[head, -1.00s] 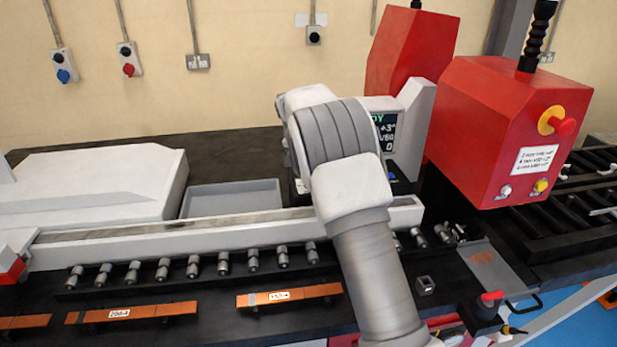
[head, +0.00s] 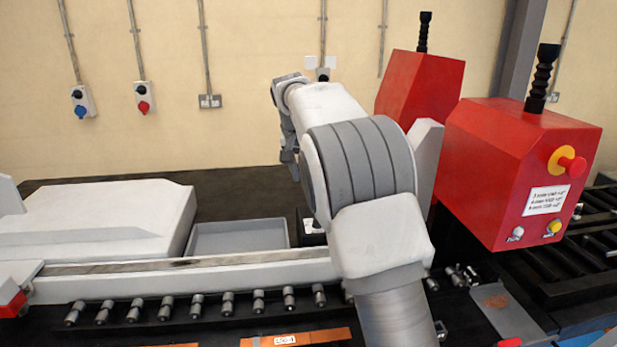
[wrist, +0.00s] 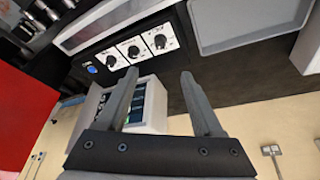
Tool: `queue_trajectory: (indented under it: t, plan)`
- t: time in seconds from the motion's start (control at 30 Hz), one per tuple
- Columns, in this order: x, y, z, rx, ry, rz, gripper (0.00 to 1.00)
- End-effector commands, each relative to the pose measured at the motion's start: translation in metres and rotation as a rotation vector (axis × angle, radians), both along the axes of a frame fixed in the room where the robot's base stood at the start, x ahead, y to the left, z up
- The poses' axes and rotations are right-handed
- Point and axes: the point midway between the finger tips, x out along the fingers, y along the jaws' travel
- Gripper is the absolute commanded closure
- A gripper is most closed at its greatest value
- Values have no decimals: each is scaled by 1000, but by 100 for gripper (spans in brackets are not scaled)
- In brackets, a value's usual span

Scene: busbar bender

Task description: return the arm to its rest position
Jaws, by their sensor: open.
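My arm rises from the bottom of the head view and bends over the bench. My gripper (head: 288,150) is at the arm's far end, left of its raised elbow, partly hidden by the wrist. In the wrist view my gripper (wrist: 160,95) has its two fingers apart with nothing held between them. Beyond the fingers is a control panel with several black knobs (wrist: 133,50) and a blue button. The display unit (wrist: 150,105) shows behind and between the fingers. In the head view my arm hides the display.
Two red machine housings (head: 525,170) stand right of my arm, one with an emergency stop (head: 572,165). A grey tray (head: 238,240) and a white cover (head: 110,225) lie left. A white rail (head: 190,277) and a row of metal pins (head: 227,303) run in front. Air above the left bench is clear.

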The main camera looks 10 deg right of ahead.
Motion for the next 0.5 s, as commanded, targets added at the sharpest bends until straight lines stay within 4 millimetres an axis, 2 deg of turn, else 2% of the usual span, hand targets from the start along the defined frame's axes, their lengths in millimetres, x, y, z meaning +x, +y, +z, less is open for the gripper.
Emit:
queue_trajectory:
  t: [0.17, 0.27, 0.5]
  plan:
    - [-7, -3, 6, 6, -1, 6, 32]
    - [-22, -10, 17, 19, -3, 22, 32]
    - [-86, -28, 47, 58, -8, 97, 32]
